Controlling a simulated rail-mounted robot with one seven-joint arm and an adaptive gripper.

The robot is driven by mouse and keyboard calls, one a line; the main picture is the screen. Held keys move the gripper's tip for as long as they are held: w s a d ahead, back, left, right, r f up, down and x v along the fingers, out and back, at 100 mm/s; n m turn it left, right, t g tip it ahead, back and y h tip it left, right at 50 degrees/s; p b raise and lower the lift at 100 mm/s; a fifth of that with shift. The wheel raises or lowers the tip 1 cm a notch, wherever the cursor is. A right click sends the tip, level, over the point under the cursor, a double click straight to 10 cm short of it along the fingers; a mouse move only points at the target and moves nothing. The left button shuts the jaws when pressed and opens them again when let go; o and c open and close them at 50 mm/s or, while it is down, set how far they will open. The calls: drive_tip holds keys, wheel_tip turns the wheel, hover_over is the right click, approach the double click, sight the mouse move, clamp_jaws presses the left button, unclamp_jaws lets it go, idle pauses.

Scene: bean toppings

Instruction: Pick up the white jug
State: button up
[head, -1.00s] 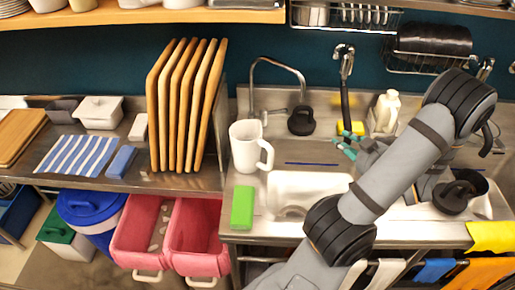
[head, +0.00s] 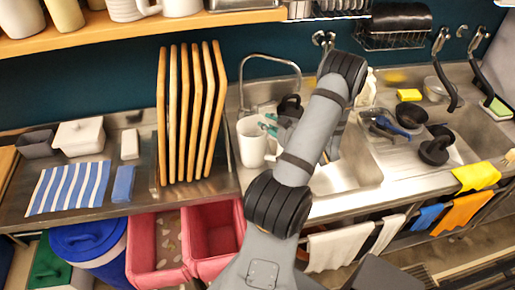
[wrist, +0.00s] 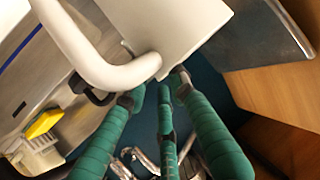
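The white jug (head: 250,143) stands upright on the counter left of the sink, its right side with the handle partly hidden by my gripper and arm. In the wrist view the jug body (wrist: 185,28) and its curved handle (wrist: 88,55) fill the upper part, close to my fingertips. My gripper (head: 268,125) is at the jug's right side, near the handle. In the wrist view its green fingers (wrist: 158,92) are spread apart with nothing between them. I cannot tell whether a fingertip touches the jug.
Wooden boards (head: 190,115) stand upright in a rack just left of the jug. The tap (head: 262,60) arches behind it. The sink basin (head: 338,178) lies to the right, partly behind my arm. A shelf (head: 150,28) with cups hangs above.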

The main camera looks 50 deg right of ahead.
drive_tip(key=shift+w+f, duration=0.1)
drive_tip(key=shift+w, duration=0.15)
drive_tip(key=shift+c, duration=0.9)
drive_tip(key=c, duration=0.4)
clamp_jaws()
